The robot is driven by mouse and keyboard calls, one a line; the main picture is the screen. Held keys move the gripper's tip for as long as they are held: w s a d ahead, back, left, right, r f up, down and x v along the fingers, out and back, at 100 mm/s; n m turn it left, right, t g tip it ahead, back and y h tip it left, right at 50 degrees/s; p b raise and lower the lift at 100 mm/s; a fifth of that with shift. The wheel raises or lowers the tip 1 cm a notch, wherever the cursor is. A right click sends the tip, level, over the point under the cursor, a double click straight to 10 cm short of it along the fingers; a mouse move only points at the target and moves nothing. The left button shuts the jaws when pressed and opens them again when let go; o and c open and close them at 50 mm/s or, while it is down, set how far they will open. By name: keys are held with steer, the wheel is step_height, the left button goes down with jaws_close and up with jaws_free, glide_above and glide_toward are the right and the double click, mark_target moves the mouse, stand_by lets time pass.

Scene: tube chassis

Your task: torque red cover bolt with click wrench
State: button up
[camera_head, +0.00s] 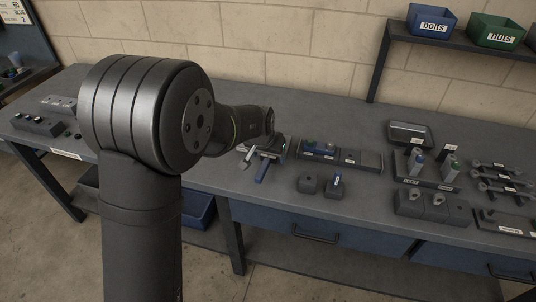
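My arm reaches over the workbench (345,200), and its wrist ends above a cluster of dark parts left of the bench's middle. My gripper (252,155) is small and partly hidden there, so I cannot tell whether it is open or shut. A blue-handled tool (263,170) and a silvery piece show just below it; I cannot tell whether either is held. Several wrench-like tools (500,178) lie on a rack at the right; I cannot tell which is the click wrench. I can make out no red cover bolt; my arm hides part of the bench.
Two small dark blocks (308,183) stand in front. Bottles (448,167) and a metal dish (410,134) are farther right. Blue (431,20) and green (496,32) bins sit on a shelf.

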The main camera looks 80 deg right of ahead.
steer(key=v, duration=1.7)
steer(key=shift+d, duration=0.1)
steer(key=shift+c, duration=0.4)
steer(key=c, duration=0.4)
steer(key=f+y, duration=0.1)
steer(key=f, duration=0.1)
steer(key=s+f+y, duration=0.1)
steer(key=f, duration=0.2)
steer(key=s+f+y, duration=0.1)
steer(key=f+y, duration=0.1)
steer(key=f, duration=0.1)
steer(key=shift+s+f, duration=0.1)
steer(key=shift+s, duration=0.15)
jaws_close()
steer(key=shift+y, duration=0.3)
steer(key=shift+s+f, duration=0.1)
steer(key=shift+f, duration=3.8)
